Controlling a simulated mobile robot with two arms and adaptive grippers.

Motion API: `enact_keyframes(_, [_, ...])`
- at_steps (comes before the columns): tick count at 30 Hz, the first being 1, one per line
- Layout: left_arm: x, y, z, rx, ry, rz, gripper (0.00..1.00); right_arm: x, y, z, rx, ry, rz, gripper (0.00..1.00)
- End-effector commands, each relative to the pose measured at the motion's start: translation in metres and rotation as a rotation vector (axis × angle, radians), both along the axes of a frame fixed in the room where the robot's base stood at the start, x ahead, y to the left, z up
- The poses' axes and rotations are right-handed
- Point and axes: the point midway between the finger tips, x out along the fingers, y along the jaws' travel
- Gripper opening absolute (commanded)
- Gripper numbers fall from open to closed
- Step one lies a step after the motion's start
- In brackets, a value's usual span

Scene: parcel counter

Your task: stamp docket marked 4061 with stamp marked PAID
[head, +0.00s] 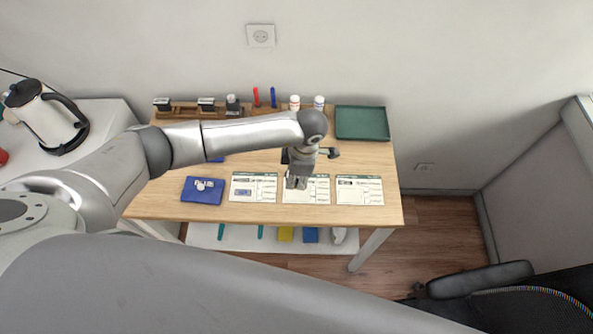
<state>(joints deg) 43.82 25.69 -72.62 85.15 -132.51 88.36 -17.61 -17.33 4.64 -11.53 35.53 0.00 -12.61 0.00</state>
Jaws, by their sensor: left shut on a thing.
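Three dockets lie in a row on the wooden table: a left one (265,182) that bears a blue mark, a middle one (318,190) and a right one (360,190). Their numbers are too small to read. My left gripper (297,180) points down over the middle docket and covers part of it. It is shut on what looks like a stamp, mostly hidden by the fingers; I cannot read its marking or tell whether it touches the paper. Other stamps (206,104) stand at the rack at the back left. My right gripper is not in view.
A blue pad (202,196) with a small white item on it lies left of the dockets. A green tray (361,123) sits at the back right. Red and blue pens (256,97) and two small bottles (294,102) stand at the back. A kettle (48,118) stands far left.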

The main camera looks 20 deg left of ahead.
Motion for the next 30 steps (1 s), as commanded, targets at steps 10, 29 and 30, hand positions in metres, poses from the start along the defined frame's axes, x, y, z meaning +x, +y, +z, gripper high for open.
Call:
enact_keyframes(10, [-0.001, 0.0, -0.029, -0.001, 0.002, -0.002, 0.0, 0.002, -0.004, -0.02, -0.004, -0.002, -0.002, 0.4])
enact_keyframes(29, [0.0, 0.0, -0.054, -0.001, 0.0, -0.003, 0.0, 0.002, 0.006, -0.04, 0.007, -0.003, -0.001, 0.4])
enact_keyframes(30, [0.0, 0.0, -0.054, -0.001, 0.0, -0.003, 0.0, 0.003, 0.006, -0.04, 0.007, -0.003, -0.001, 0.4])
